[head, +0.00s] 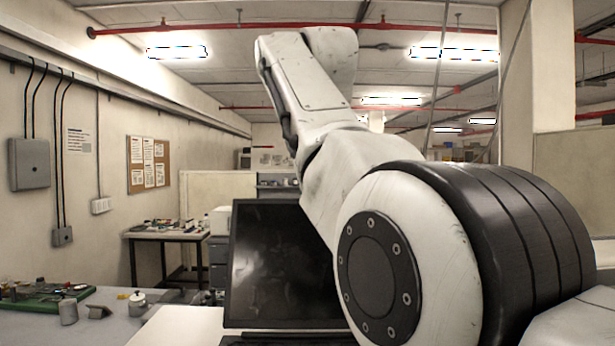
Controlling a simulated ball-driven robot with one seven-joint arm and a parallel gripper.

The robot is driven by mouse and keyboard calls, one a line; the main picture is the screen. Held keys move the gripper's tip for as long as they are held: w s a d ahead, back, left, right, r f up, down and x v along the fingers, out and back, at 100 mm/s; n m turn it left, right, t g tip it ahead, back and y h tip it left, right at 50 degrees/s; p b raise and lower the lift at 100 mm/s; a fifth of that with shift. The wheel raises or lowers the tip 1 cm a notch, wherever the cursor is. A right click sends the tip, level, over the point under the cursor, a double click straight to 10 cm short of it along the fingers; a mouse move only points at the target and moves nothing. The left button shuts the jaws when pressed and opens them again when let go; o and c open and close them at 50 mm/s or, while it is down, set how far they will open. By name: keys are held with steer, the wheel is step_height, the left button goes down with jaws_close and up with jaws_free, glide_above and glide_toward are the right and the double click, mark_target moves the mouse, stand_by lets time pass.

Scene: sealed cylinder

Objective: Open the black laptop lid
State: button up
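The black laptop stands in the lower middle of the head view. Its lid (280,265) is raised, close to upright, with the dark, glossy screen facing me. A thin strip of its black base (275,338) shows at the bottom edge of the picture. My arm crosses in front of the lid's right side and hides part of it. My gripper is not in view, so I cannot tell where it is relative to the lid or what it holds.
The laptop is on a white surface (178,328). To the left, a grey table holds a green board (40,296), a small metal pot (138,303) and other small items. A cluttered workbench (165,236) stands farther back. A pillar (538,75) rises at right.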

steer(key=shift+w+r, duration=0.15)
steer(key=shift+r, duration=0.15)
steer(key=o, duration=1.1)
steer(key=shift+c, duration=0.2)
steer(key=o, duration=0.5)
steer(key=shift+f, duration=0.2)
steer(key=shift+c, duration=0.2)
